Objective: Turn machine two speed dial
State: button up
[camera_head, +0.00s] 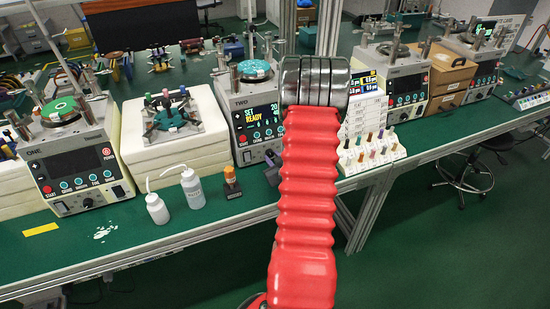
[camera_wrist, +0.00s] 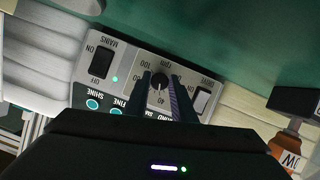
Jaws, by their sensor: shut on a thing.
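Machine two (camera_head: 254,112) stands on the green bench, with a lit screen reading SET and READY. Its right side is partly hidden by my red arm. In the wrist view its control panel (camera_wrist: 120,72) is close and tilted. The black speed dial (camera_wrist: 160,79) sits on it, with a printed scale and "rpm" around it. My gripper (camera_wrist: 161,77) is shut on the dial, one finger on each side. The exact dial pointer setting is hard to read. In the head view the fingers are hidden by my arm.
A MAINS switch (camera_wrist: 103,60) and another rocker switch (camera_wrist: 202,101) flank the dial. An orange-capped bottle (camera_head: 231,179) and two white squeeze bottles (camera_head: 192,187) stand before the machines. A white rack (camera_head: 368,150) holds small coloured items at the right. Machine one (camera_head: 75,160) is far left.

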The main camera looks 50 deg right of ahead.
jog(key=shift+d+r+m, duration=0.15)
jog(key=shift+m, duration=0.15)
jog(key=shift+s+d+m+t+y, duration=0.15)
jog(key=shift+m+t+y, duration=0.45)
jog(key=shift+m+y, duration=0.3)
jog(key=shift+d+m+t+y, duration=0.1)
jog(key=shift+m+t+y, duration=0.5)
jog(key=shift+m, duration=0.8)
jog(key=o, duration=0.7)
jog(key=shift+s, duration=0.1)
jog(key=o, duration=0.3)
